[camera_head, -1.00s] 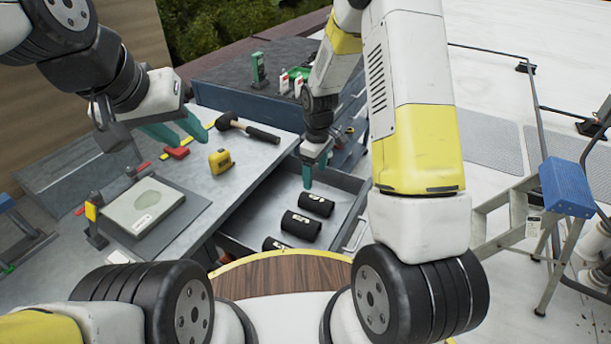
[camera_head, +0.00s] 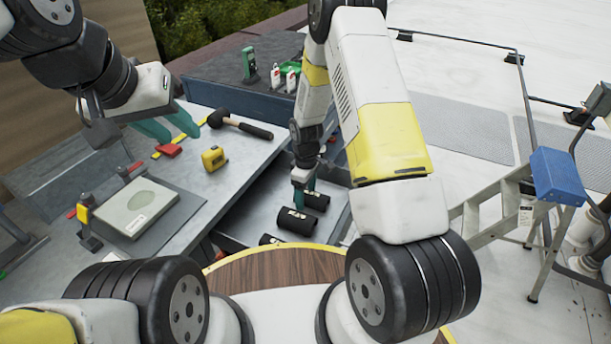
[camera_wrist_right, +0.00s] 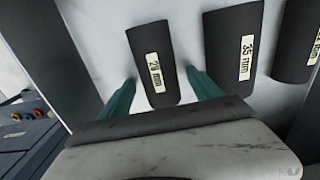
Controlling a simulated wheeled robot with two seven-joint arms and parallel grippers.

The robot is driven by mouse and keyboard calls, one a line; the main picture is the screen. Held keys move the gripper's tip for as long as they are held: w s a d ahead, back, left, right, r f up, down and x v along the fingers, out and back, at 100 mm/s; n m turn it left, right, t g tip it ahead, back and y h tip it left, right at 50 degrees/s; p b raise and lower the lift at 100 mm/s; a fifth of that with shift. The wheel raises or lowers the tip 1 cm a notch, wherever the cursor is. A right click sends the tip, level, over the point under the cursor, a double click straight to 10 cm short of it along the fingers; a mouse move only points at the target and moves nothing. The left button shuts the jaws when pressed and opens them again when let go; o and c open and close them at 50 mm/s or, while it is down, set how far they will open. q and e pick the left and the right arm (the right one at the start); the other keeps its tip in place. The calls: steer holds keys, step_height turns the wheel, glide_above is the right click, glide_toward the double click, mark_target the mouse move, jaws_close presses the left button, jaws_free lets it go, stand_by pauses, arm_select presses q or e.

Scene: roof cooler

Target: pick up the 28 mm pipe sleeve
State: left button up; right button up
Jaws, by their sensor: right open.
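The 28 mm pipe sleeve is a black tube with a pale label. It lies in the open drawer, and in the head view it is the farthest sleeve (camera_head: 318,201), partly hidden by my right gripper (camera_head: 304,193). In the right wrist view, the 28 mm sleeve (camera_wrist_right: 152,62) lies between the two open teal fingers of my right gripper (camera_wrist_right: 161,78), one on each side. A small gap seems to show on both sides; contact cannot be told. My left gripper (camera_head: 176,130) is open and empty above the workbench.
A 35 mm sleeve (camera_wrist_right: 234,47) lies beside the 28 mm one, with another sleeve (camera_wrist_right: 298,40) beyond. A stepladder (camera_head: 510,205) stands right.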

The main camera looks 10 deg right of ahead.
steer(key=shift+c, duration=0.2)
steer(key=c, duration=1.4)
